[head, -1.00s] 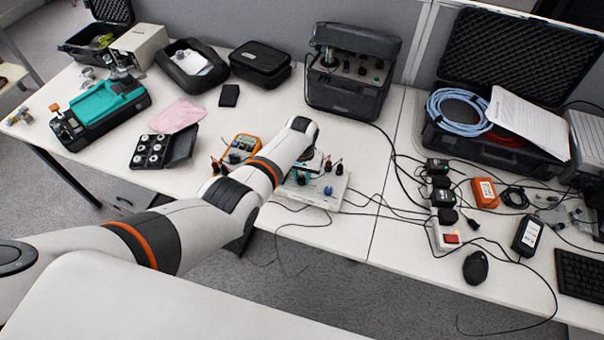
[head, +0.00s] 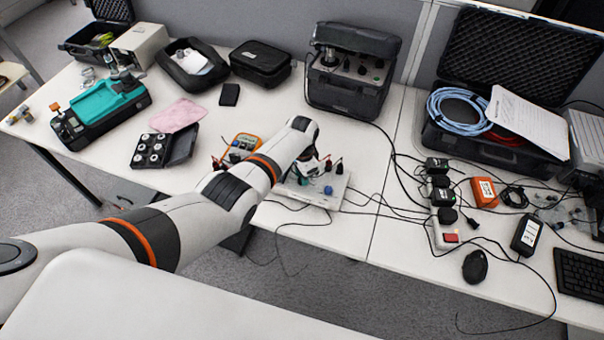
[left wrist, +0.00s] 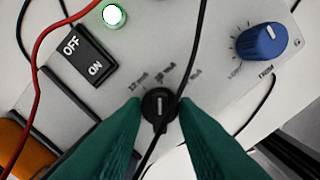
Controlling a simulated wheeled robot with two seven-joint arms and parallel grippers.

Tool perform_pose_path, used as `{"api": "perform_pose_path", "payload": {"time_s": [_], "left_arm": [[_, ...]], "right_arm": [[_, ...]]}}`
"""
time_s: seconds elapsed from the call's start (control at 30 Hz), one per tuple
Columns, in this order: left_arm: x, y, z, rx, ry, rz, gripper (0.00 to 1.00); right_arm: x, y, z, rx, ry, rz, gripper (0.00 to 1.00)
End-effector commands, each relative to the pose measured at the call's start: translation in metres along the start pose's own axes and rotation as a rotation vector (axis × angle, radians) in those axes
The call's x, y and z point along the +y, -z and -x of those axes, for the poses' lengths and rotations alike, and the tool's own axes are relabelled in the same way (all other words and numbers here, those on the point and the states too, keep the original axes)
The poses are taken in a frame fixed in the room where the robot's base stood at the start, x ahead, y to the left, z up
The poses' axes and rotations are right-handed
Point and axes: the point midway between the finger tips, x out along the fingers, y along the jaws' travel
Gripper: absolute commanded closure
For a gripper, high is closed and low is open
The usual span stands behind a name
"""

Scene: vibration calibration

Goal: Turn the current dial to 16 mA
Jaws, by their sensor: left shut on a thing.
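The black current dial (left wrist: 159,104), with a white pointer line, sits on a pale grey panel (left wrist: 195,45) in the left wrist view. My left gripper (left wrist: 160,108) has its green fingers shut on the dial, one on each side. Small mA labels are printed around the dial; the left one seems to read 12 mA, the others are hard to read. The pointer line points roughly up the picture, near the middle label. In the head view the panel unit (head: 325,197) shows beside my arm, which hides the dial. My right gripper is not in view.
A blue knob (left wrist: 261,42), a black OFF/ON switch (left wrist: 83,55) and a lit green lamp (left wrist: 114,15) are on the panel. A thin black cable crosses in front of the dial. An orange multimeter (head: 243,143) stands left of the unit; cables run to its right.

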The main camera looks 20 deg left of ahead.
Motion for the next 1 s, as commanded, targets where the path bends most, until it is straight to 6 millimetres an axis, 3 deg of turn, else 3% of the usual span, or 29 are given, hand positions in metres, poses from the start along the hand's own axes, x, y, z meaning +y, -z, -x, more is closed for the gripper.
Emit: {"api": "perform_pose_path", "payload": {"time_s": [0.67, 0.7, 0.8, 1.0], "left_arm": [[0.0004, -0.0006, 0.0006, -0.002, -0.001, -0.061, 0.96], [0.0004, -0.0006, 0.0006, -0.002, -0.001, -0.061, 0.69], [0.0003, -0.0005, 0.0005, -0.002, -0.001, -0.06, 0.52], [0.0002, -0.0002, 0.0003, -0.001, 0.0, -0.06, 0.51]], "right_arm": [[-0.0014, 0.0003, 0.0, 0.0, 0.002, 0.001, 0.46], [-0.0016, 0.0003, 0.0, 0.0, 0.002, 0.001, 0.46], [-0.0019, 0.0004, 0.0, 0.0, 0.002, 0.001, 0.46], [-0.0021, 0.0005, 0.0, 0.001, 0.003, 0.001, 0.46]]}}
